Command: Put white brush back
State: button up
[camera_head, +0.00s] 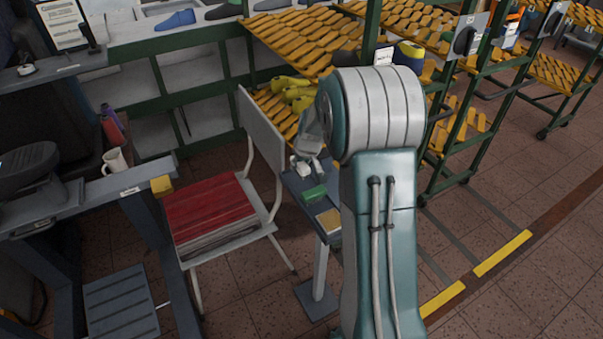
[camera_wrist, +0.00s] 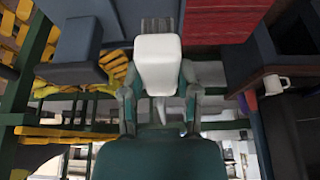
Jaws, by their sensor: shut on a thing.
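The white brush (camera_wrist: 158,62) is between the two fingers of my gripper (camera_wrist: 160,100) in the wrist view, with dark grey bristles showing past its white block. My gripper is shut on it. In the head view, my gripper (camera_head: 308,148) is partly hidden by my arm, and the white brush (camera_head: 302,169) shows small beneath it, near the far end of a narrow grey stand (camera_head: 292,186). Whether the brush touches the stand cannot be told. A green block (camera_head: 314,194) and a tan block (camera_head: 328,220) lie on the stand nearer to me.
A chair with a red seat (camera_head: 210,212) stands left of the stand, its backrest close to my gripper. A workbench with a white mug (camera_head: 115,160) and a yellow block (camera_head: 161,185) is at left.

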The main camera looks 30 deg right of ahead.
aim_at(297, 179)
jog(key=w+f, duration=0.1)
jog(key=w+d+f, duration=0.1)
jog(key=f, duration=0.1)
jog(key=shift+w+f, duration=0.25)
jog(key=shift+w+a+f, duration=0.15)
jog(key=shift+w+f, duration=0.1)
jog(key=shift+f, duration=0.1)
notch_tip(297, 179, down, 3)
jog(key=shift+r, duration=0.2)
jog(key=shift+d+f, duration=0.3)
jog(key=shift+d, duration=0.15)
jog(key=o, duration=1)
jog(key=shift+a, duration=0.25)
